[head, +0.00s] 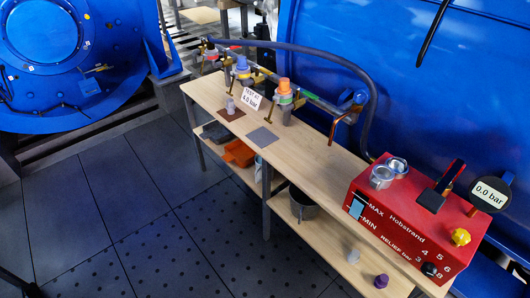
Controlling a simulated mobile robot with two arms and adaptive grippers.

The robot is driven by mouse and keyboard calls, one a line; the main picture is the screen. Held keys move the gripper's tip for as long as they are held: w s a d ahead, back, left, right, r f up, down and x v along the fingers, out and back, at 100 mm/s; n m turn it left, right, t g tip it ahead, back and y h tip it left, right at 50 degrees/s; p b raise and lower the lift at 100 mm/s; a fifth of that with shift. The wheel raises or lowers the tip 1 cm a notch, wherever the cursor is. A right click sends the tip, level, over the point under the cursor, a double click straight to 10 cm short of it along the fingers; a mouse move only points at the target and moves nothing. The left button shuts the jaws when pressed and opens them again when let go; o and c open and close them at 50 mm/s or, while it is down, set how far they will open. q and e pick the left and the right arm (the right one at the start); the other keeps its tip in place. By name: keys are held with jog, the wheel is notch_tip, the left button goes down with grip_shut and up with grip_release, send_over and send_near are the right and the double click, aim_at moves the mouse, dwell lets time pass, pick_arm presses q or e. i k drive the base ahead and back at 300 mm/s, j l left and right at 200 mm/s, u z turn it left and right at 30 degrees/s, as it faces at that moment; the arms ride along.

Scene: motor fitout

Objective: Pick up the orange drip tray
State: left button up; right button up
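The orange drip tray (238,153) sits on the lower shelf at the left part of the wooden bench (330,165). The bench top above partly hides it, and its front side faces the open floor. Neither of my grippers shows in the head view.
Dark grey items (214,132) lie left of the tray on the shelf. A metal pot (304,204), a pale cup (353,257) and a purple knob (381,281) stand farther right. A red Hobstrand box (415,220) stands on top. The tiled floor (150,215) in front is clear.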

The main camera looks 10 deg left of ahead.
aim_at(241, 154)
jog(key=i+j+z, duration=0.35)
jog(key=j, duration=0.3)
jog(key=i+j+z, duration=0.2)
jog(key=j, duration=0.15)
jog(key=j+z, duration=0.15)
jog(key=j, duration=0.2)
